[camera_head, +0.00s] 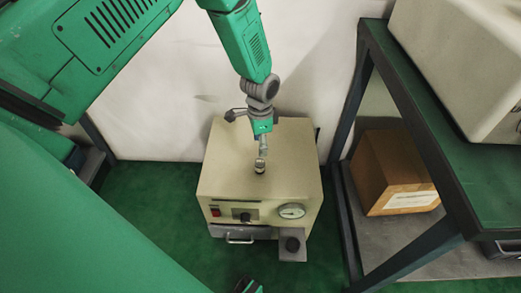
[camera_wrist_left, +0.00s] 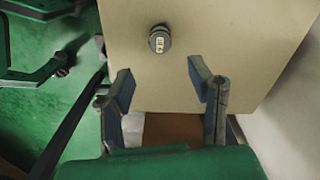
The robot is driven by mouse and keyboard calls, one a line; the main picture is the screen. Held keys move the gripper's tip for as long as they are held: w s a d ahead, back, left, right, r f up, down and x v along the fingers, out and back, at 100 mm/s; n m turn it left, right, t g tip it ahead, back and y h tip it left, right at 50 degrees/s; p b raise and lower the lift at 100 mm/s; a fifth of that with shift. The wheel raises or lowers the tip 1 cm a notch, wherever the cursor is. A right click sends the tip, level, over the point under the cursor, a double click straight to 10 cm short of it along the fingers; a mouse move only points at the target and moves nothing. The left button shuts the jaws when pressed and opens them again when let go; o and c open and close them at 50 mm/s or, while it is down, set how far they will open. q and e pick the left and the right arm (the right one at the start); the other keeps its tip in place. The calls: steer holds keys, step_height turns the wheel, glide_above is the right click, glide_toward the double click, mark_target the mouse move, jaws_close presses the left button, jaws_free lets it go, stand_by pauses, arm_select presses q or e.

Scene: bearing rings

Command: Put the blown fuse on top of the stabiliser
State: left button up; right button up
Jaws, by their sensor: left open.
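The stabiliser (camera_head: 235,178) is a cream box on the green floor, with a dial and a red switch on its front. A small dark cylinder with a pale label, seemingly the fuse (camera_head: 260,166), stands upright on its top. In the left wrist view the fuse (camera_wrist_left: 159,38) shows beyond my fingertips, on the stabiliser's top (camera_wrist_left: 220,35). My left gripper (camera_head: 263,146) is just above the fuse, pointing down. Its two fingers (camera_wrist_left: 163,82) are apart with nothing between them. A dark and green piece, perhaps my right gripper (camera_head: 249,286), barely shows at the bottom edge.
A green-topped rack (camera_head: 420,120) stands at the right with a pale box (camera_head: 470,60) on it. A cardboard box (camera_head: 392,170) sits on its lower shelf. A white wall (camera_head: 160,110) is behind the stabiliser. Floor left of the stabiliser is clear.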

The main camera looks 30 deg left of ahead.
arm_select(q)
steer(key=s+d+f+n, duration=0.1)
steer(key=s+n, duration=0.3)
steer(key=s, duration=1.1)
steer(key=s+d+f+n, duration=0.2)
steer(key=s+n, duration=0.2)
steer(key=s, duration=1.1)
steer(key=shift+s+d+f+t, duration=0.15)
steer(key=shift+d+f+t, duration=0.1)
steer(key=shift+d+t, duration=0.1)
